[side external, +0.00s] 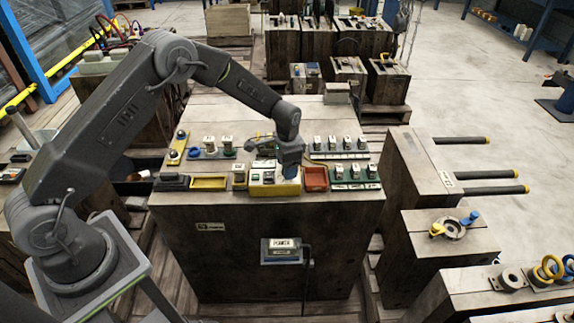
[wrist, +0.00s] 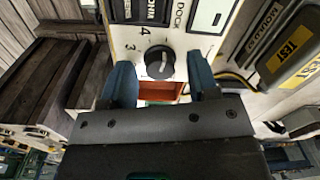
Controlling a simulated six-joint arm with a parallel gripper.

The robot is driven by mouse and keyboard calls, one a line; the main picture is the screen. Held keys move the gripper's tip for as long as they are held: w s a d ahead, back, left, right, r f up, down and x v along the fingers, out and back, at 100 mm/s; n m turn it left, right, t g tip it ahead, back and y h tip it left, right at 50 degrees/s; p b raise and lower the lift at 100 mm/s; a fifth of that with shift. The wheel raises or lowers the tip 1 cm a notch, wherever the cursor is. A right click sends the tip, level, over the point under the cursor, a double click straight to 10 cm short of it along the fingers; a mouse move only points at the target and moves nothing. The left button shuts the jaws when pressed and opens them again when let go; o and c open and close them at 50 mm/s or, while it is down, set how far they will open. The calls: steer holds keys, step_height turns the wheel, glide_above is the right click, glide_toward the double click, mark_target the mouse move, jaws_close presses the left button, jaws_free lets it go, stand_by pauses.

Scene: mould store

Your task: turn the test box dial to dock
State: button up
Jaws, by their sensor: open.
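The test box (side external: 262,188), pale on top with a yellow lower body, sits on the wooden block's top near its front edge. Its round black dial (wrist: 160,62) has a light pointer mark; which label it points at is too small to tell. The labels 3, 4 and DOCK (wrist: 180,15) are printed on the panel around it. My gripper (wrist: 159,66) is open, its two blue fingers on either side of the dial with visible gaps. In the side view my gripper (side external: 290,171) reaches down over the box's right part and hides the dial.
A yellow tray (side external: 208,177) lies left of the box and a red tray (side external: 315,187) close on its right. Rows of small labelled modules (side external: 348,156) stand behind and to the right. A labelled power box (side external: 282,257) is on the block's front face.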

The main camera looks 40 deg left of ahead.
step_height(320, 180, up, 14)
steer(key=shift+d, duration=0.15)
stand_by(0.4)
steer(key=shift+s, duration=0.1)
steer(key=s+d+r+n+t, duration=0.1)
steer(key=s+r+n+t, duration=0.2)
steer(key=s+r, duration=1.25)
steer(key=s+n+t, duration=0.2)
steer(key=s, duration=1.4)
steer(key=shift+s+d+r+n, duration=0.15)
steer(key=shift+d+r+n, duration=0.15)
steer(key=shift+n, duration=0.1)
